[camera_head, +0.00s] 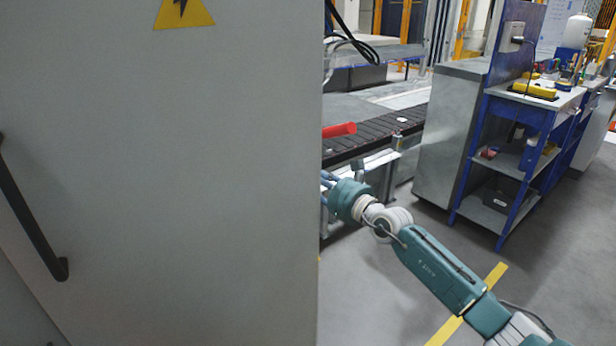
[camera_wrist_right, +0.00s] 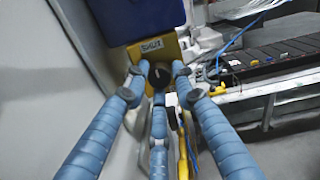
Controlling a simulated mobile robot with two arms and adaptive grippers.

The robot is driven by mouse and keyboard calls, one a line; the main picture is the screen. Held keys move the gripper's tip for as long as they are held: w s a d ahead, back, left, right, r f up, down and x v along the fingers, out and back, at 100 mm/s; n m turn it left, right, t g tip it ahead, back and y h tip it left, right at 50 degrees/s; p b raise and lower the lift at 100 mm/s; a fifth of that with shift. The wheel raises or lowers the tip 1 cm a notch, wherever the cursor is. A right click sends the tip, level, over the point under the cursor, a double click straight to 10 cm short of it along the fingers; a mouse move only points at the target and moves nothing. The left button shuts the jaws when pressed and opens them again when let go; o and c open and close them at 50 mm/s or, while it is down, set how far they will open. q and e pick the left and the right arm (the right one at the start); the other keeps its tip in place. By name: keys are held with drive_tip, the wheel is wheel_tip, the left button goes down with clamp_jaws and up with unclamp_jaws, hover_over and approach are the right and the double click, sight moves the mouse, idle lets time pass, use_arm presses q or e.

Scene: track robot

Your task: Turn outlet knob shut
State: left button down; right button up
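The black round knob (camera_wrist_right: 159,75) shows in the right wrist view, on a yellow panel (camera_wrist_right: 152,48) with a small label above the knob. A blue box (camera_wrist_right: 143,18) sits above the panel. My right gripper (camera_wrist_right: 159,72) has its blue fingers spread, with the tips on either side of the knob and small gaps showing; I cannot tell whether any finger touches it. In the head view, the right gripper (camera_head: 328,183) is mostly hidden behind the grey cabinet's edge, and the knob is hidden. My left gripper is not in view.
A large grey cabinet (camera_head: 200,180) with a black handle (camera_head: 35,215) fills the left of the head view. A conveyor (camera_head: 385,130) and a red bar (camera_head: 339,130) lie beyond it. A blue workbench (camera_head: 520,150) stands at right.

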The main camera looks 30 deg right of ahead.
drive_tip(key=shift+o, duration=1.1)
drive_tip(key=shift+s, duration=0.15)
drive_tip(key=s+d, duration=0.1)
drive_tip(key=s, duration=1)
drive_tip(key=shift+s+d, duration=0.2)
drive_tip(key=shift+s, duration=0.15)
